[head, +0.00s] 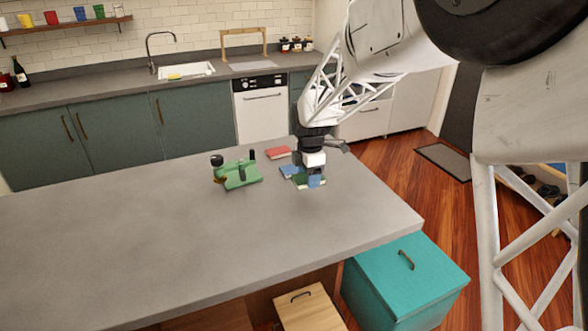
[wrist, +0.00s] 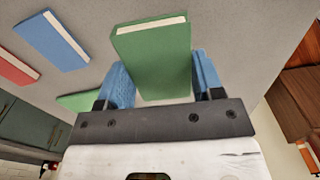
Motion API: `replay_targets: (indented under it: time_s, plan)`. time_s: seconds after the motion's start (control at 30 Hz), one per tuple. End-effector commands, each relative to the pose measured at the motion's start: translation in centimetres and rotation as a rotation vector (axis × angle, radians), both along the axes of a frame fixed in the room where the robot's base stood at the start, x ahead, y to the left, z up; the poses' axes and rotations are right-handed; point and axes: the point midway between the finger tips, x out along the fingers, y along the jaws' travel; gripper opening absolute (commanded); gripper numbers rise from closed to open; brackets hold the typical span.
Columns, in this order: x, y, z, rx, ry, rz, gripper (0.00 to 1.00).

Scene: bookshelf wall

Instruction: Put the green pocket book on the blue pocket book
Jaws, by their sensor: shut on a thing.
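The green pocket book (wrist: 153,55) is between the two blue fingertips of my gripper (wrist: 160,85) in the wrist view, and the jaws are shut on it. In the head view the green book (head: 301,183) shows low over the grey counter, partly hidden by my gripper (head: 314,180). I cannot tell whether it touches the counter. The blue pocket book (head: 289,171) lies flat on the counter just behind and left of the green book. It also shows at the upper left of the wrist view (wrist: 53,41), apart from the green book.
A red book (head: 278,152) lies farther back. A green device with dark knobs (head: 238,175) stands to the left. Another green piece (wrist: 78,101), partly hidden by a finger, shows in the wrist view. The counter (head: 150,240) is clear at the front and left.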

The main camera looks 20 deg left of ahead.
Motion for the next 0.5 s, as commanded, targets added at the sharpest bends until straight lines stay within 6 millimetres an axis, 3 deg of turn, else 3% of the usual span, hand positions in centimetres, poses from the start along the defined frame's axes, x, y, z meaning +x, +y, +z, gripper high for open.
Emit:
replay_targets:
  time_s: [0.5]
  plan:
    - [-1.02,0.92,0.12,-0.001,0.001,0.061,0.37]
